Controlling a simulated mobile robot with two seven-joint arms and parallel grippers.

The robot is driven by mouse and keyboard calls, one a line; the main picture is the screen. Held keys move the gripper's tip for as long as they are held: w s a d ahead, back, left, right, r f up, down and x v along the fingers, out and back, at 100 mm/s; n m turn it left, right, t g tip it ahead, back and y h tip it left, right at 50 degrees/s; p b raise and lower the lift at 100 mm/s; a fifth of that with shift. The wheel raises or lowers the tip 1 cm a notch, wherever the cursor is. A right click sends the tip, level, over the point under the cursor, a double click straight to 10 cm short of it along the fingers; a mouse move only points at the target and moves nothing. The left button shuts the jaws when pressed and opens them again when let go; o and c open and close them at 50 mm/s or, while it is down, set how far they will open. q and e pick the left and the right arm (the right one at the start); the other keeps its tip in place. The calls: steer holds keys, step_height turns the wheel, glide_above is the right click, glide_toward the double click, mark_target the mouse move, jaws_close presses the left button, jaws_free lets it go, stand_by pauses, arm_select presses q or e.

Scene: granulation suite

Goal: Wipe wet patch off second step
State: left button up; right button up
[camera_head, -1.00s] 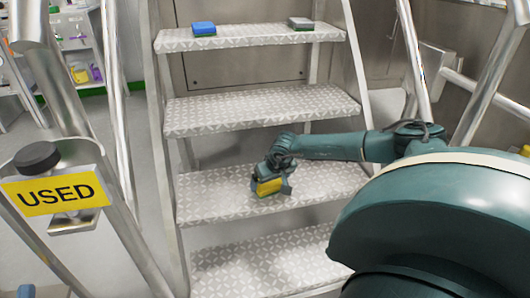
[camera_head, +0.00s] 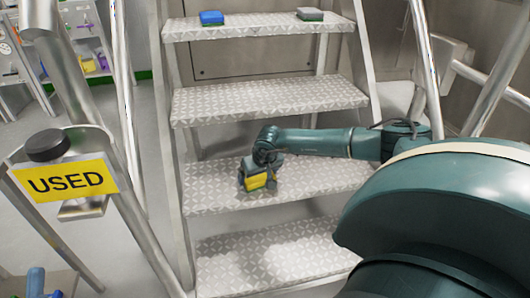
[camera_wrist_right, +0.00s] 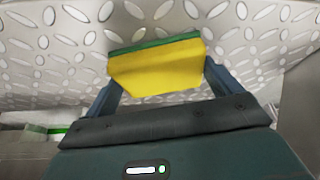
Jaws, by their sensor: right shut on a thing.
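My right gripper (camera_head: 258,182) is shut on a yellow sponge (camera_wrist_right: 158,68) with a green layer along one side. The sponge also shows in the head view (camera_head: 257,182), low at the second step from the bottom (camera_head: 310,180), left of its middle. It looks down at the patterned tread, but I cannot tell whether it touches. In the wrist view the sponge sits between the two fingers. I cannot make out a clear wet patch on this step; the gripper and sponge hide part of it. My left gripper is not in view.
A blue sponge (camera_head: 211,18) and a grey sponge (camera_head: 310,14) lie on the top step (camera_head: 260,27). A yellow "USED" sign (camera_head: 66,184) is at the left by metal rails. The bottom step (camera_head: 280,262) has brighter patches. My right arm crosses from the right.

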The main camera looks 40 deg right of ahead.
steer(key=shift+w+a+b, duration=0.15)
steer(key=shift+w+a, duration=0.5)
steer(key=shift+a, duration=0.4)
steer(key=shift+w+a+b, duration=0.2)
steer(key=shift+w+a, duration=0.4)
steer(key=shift+a, duration=0.45)
steer(key=shift+w+a+b, duration=0.15)
steer(key=shift+w+a, duration=0.5)
steer(key=shift+a, duration=0.4)
steer(key=shift+w+a+b, duration=0.15)
steer(key=shift+w+a, duration=0.3)
steer(key=shift+a, duration=0.2)
steer(key=shift+w+a+b, duration=0.15)
steer(key=shift+w+a, duration=0.25)
steer(key=shift+a, duration=0.25)
steer(key=shift+r, duration=0.1)
steer(key=shift+r+p, duration=2.4)
steer(key=shift+r, duration=0.5)
steer(key=shift+r, duration=0.1)
step_height(320, 180, up, 3)
steer(key=shift+f+p, duration=0.1)
steer(key=shift+p, duration=1.05)
